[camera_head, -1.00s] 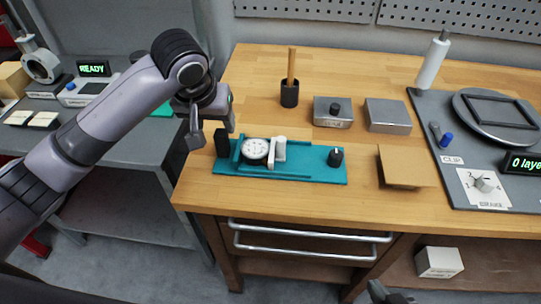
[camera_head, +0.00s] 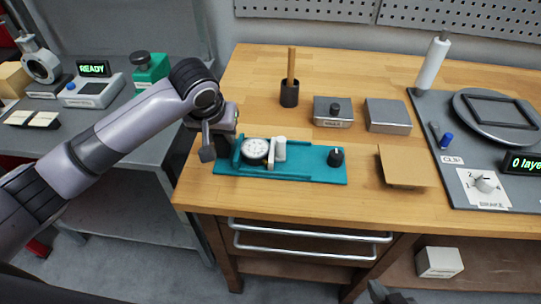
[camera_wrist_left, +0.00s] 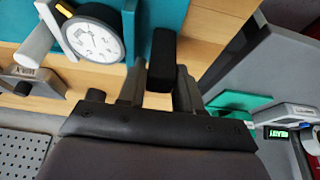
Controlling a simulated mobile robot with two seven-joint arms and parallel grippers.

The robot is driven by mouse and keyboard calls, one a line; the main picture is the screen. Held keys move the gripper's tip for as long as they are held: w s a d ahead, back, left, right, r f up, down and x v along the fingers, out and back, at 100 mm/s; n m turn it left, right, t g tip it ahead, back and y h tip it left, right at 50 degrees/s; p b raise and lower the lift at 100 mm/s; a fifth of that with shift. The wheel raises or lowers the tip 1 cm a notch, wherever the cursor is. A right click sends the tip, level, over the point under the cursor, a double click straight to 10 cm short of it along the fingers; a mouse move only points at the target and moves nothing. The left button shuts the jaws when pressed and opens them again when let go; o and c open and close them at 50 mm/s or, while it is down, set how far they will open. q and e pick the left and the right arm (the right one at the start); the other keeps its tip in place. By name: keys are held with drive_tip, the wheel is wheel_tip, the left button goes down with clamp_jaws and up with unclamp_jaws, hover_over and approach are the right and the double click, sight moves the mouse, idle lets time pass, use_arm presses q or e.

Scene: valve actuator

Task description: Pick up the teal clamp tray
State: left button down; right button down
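The teal clamp tray (camera_head: 310,172) lies flat on the wooden bench near its front left edge. It carries a white dial gauge (camera_head: 256,150), a white clamp piece (camera_head: 280,149) and a black knob (camera_head: 336,157). My left gripper (camera_head: 210,148) is at the tray's left end and hides the black grip block there in the head view. In the left wrist view, the black block (camera_wrist_left: 163,55) stands between the open fingers of my left gripper (camera_wrist_left: 160,88), with small gaps beside it. A grey part of my right gripper (camera_head: 388,292) shows at the bottom edge; its fingers are unclear.
A grey side table (camera_head: 130,150) with a green-topped box (camera_head: 150,70) stands left, across a gap.

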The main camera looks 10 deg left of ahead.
use_arm(q)
wheel_tip(320, 180, up, 9)
drive_tip(key=shift+f, duration=4.45)
